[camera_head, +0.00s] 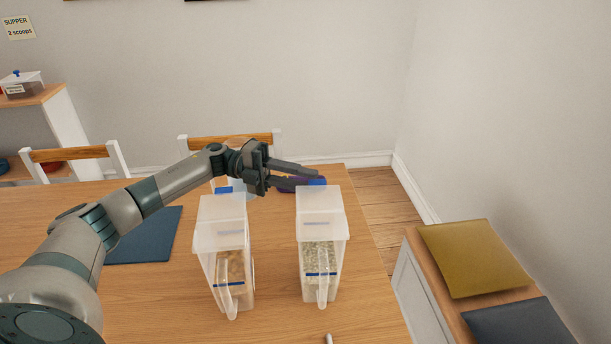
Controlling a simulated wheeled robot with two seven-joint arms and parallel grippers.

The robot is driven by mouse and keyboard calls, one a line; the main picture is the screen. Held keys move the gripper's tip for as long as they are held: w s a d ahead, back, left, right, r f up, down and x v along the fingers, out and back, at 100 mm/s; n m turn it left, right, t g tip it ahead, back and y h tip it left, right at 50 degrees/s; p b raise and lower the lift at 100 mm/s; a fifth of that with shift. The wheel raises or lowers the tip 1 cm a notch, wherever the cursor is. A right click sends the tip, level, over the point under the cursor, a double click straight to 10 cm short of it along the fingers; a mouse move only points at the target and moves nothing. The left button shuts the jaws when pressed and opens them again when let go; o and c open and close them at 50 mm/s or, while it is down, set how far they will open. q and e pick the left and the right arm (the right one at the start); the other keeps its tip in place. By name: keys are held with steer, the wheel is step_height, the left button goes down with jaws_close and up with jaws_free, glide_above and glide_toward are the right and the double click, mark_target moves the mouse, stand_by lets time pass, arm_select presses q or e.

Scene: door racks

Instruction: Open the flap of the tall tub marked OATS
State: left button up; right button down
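Two tall clear tubs stand upright on the wooden table. The left tub (222,245) holds brownish contents; the right tub (321,250) holds pale, greenish-grey flakes. Each has a whitish lid, a blue line on its front and a blue tab at its back edge. No OATS marking is readable, so I cannot tell which tub bears it. My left gripper (320,177) reaches in above the back edge of the right tub. Its two fingers are apart with nothing visible between them, near that tub's blue tab. Contact is unclear. My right gripper is out of view.
A dark blue mat (146,236) lies on the table (165,300) at left. Chairs stand beyond. A low cabinet (428,290) with cushions is at right. A small white item (328,338) lies at the front.

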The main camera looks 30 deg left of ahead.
arm_select(q)
steer(key=shift+d, duration=0.25)
jaws_close()
stand_by(1.4)
